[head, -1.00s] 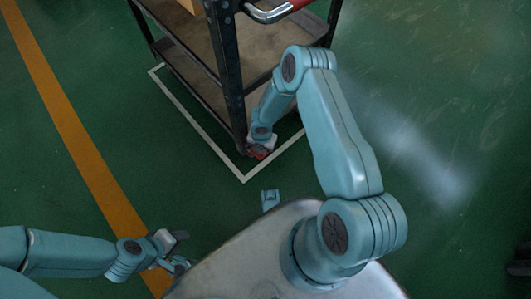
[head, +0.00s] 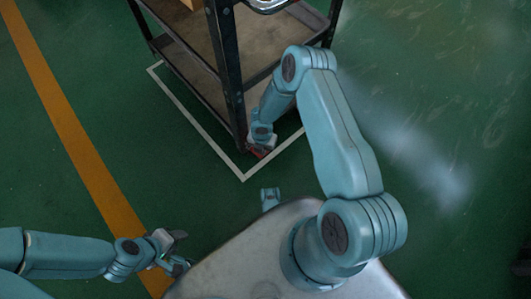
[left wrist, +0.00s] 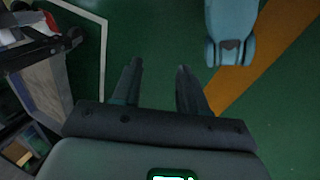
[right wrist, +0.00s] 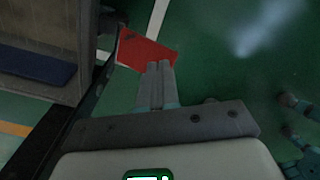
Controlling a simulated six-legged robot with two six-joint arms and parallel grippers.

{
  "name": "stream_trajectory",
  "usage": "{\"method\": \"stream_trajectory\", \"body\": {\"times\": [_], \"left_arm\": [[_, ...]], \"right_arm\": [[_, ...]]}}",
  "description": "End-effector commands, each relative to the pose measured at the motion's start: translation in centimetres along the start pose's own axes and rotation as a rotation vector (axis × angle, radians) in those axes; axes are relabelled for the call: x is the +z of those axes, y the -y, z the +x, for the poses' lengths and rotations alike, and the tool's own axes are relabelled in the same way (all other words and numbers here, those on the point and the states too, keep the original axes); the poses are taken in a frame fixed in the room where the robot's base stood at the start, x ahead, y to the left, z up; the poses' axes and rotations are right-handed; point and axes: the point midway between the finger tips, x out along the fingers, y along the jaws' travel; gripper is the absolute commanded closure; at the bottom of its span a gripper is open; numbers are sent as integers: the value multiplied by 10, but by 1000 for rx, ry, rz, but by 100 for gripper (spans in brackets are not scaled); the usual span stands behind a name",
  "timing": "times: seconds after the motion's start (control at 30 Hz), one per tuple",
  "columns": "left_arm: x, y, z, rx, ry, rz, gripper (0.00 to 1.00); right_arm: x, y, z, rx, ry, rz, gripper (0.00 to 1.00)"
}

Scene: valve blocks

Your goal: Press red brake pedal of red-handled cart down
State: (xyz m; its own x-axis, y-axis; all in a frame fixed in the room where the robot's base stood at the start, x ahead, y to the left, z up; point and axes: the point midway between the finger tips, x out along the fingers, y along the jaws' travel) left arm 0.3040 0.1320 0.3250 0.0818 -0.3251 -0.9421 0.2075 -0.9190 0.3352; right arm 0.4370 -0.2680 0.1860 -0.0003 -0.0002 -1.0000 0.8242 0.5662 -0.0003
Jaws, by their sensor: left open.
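The cart (head: 232,75), a dark metal frame with brown shelves, stands at the top of the head view. Its red brake pedal (head: 259,154) shows only as a sliver at the foot of the near post, mostly hidden by my right gripper. In the right wrist view the pedal (right wrist: 146,48) is a flat red plate. My right gripper (right wrist: 159,66) has its fingers together, with the tips overlapping the pedal's near edge in the picture; I cannot tell how firmly they touch. My left gripper (head: 182,250) is open and empty, low at the left, away from the cart.
A white floor line (head: 200,130) runs around the cart's base. An orange stripe (head: 80,145) crosses the green floor at left. The floor to the right is clear. A box (head: 188,4) sits on the cart at the top edge.

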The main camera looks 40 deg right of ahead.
Motion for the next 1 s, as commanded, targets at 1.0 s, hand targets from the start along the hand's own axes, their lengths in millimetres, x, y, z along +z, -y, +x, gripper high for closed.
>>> {"method": "stream_trajectory", "body": {"times": [1.0], "left_arm": [[-16, 9, 25, 1, -52, 7, 57]], "right_arm": [[0, 0, 28, 1, 0, 0, 100]]}}
